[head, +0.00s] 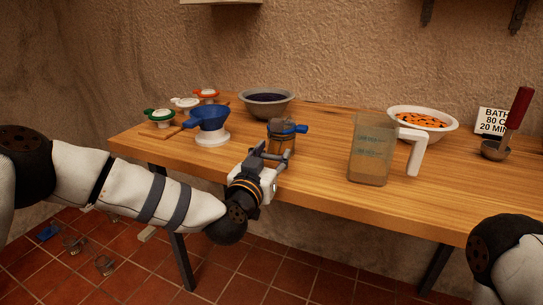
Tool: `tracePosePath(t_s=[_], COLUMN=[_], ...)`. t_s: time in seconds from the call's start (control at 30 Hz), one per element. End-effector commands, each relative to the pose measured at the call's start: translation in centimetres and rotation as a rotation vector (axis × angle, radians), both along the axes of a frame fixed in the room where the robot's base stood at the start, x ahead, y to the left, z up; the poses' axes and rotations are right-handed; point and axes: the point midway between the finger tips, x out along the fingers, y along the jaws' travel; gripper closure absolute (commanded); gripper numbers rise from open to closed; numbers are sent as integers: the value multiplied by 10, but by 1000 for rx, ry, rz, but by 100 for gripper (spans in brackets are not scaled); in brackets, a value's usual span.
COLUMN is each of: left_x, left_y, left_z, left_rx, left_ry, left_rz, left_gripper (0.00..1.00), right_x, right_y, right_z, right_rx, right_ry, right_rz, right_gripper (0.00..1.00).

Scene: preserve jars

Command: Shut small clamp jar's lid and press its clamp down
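The small clamp jar (282,132) stands on the wooden table near its front edge, left of the measuring jug. It looks like clear glass with dark contents. A blue part (298,129) sticks out to the right at its top. The jar is too small in the picture to tell how its lid and clamp sit. My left gripper (270,154) is just in front of the jar, its fingers reaching toward the jar's lower part and partly covering it. I cannot tell whether they touch it or how far apart they are. My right gripper is out of view.
A measuring jug (368,150) stands close on the right. A blue funnel (209,117) on a white base is on the left, before a grey bowl (267,104). Lids, a white bowl (422,112) and a ladle (497,148) stand farther out. The front right tabletop is clear.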

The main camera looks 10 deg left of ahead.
Motion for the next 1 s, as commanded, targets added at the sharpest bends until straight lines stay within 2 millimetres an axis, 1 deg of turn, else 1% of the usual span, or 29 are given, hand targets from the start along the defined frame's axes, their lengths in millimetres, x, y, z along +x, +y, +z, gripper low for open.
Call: tracePosePath(t_s=[0.07, 0.2, 0.3, 0.5, 0.53, 0.57, 0.6, 0.63, 0.9, 0.97, 1.0], left_x=[0, 3, 4, 3, 3, 3, 3, 3, 2, -2, -8], left_y=[0, 0, -1, -1, -1, -1, -1, -1, 0, 0, 2], left_z=[0, -11, -8, -5, -5, -5, -5, -5, -5, -5, -6], left_rx=[0, -17, -28, -29, -28, -28, -28, -28, -28, -28, -28], left_ry=[-1, -81, -120, -121, -121, -121, -121, -121, -121, -120, -120], left_rz=[1, 3, 0, -1, -1, 0, 0, 0, 0, -1, -1], left_gripper=[88, 88, 88, 88, 56, 49, 40, 38, 38, 38, 38], right_x=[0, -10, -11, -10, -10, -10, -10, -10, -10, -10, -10], right_y=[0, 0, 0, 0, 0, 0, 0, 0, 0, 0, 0], right_z=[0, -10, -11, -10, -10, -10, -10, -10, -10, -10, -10], right_rx=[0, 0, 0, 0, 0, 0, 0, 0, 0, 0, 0], right_ry=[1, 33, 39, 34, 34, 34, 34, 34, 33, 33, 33], right_rz=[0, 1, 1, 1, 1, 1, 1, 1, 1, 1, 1], right_gripper=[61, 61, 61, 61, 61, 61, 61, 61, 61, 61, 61])
